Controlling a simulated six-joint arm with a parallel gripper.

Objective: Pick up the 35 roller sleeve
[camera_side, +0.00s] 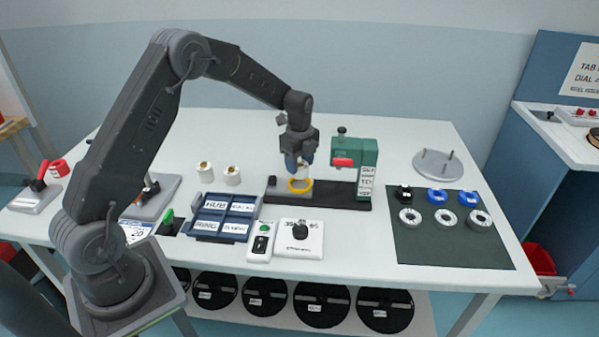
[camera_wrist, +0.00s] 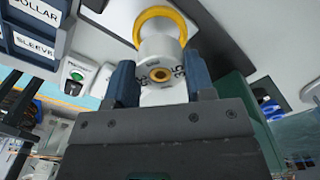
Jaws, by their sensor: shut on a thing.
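The 35 roller sleeve (camera_wrist: 160,52) is white, with a dark "35" on its end face and a brass-coloured centre. My gripper (camera_wrist: 160,85) is shut on it, with one blue-grey finger on each side. In the side view my gripper (camera_side: 297,163) points down over the black base of the green press, and the sleeve shows only in part below the fingers. A yellow ring (camera_side: 300,186) sits just beneath the sleeve, and it also shows in the wrist view (camera_wrist: 165,20). I cannot tell whether sleeve and ring touch.
The green press (camera_side: 365,153) with a red part stands just right of my gripper. Two white rollers (camera_side: 205,171) stand to the left. A labelled blue bin (camera_side: 222,214) and a dial box (camera_side: 299,240) lie in front. A dark mat (camera_side: 450,245) with rings is at the right.

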